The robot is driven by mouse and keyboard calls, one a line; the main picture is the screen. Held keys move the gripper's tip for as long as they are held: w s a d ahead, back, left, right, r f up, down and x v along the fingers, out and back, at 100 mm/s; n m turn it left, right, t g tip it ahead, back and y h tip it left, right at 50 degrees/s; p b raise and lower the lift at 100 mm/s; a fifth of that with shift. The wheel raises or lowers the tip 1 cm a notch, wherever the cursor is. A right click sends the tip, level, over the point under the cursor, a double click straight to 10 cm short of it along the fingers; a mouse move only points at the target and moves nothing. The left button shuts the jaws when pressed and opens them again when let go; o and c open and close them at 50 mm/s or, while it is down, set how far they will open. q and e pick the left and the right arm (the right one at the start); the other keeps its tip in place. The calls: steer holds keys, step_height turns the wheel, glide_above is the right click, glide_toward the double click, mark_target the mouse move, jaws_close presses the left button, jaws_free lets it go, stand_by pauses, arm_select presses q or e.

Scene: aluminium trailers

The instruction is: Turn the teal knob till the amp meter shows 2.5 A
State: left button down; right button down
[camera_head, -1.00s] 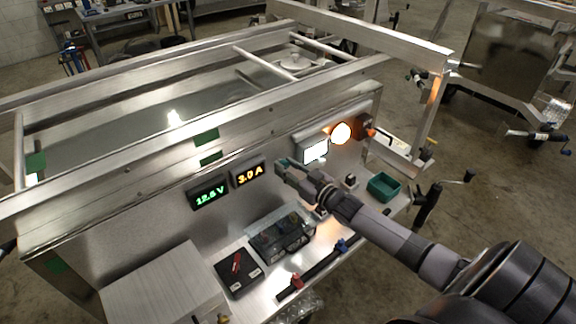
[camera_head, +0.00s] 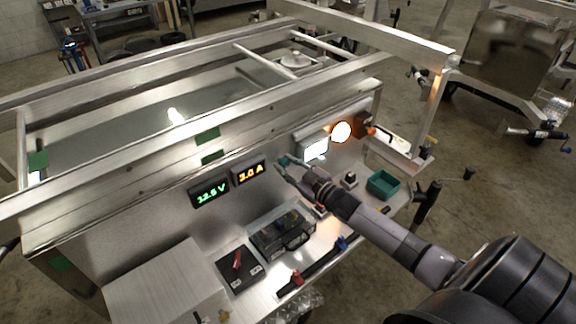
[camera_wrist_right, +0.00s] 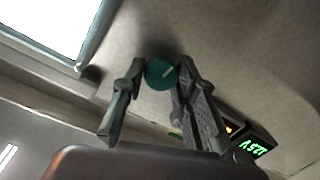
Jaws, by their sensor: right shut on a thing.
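The amp meter (camera_head: 250,173) on the trailer's side panel reads 3.0 A in orange. The green volt meter (camera_head: 209,191) beside it reads about 12.5 V. The teal knob (camera_wrist_right: 161,73) sits on the panel in the right wrist view, with a pale pointer mark on its face. My right gripper (camera_wrist_right: 158,82) has a finger on each side of the knob and is shut on it. In the head view my right gripper (camera_head: 282,165) reaches the panel just right of the amp meter and mostly hides the knob. My left gripper is not in view.
Below stand a battery box (camera_head: 282,232), a black box with a red switch (camera_head: 239,268) and a teal tray (camera_head: 383,185). A grey box (camera_head: 160,285) fills the front left.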

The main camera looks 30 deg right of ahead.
steer(key=c, duration=1.3)
jaws_free()
steer(key=s, duration=0.4)
steer(key=s+d, duration=0.1)
steer(key=s, duration=0.7)
steer(key=shift+d+r, duration=0.3)
steer(key=shift+r, duration=0.05)
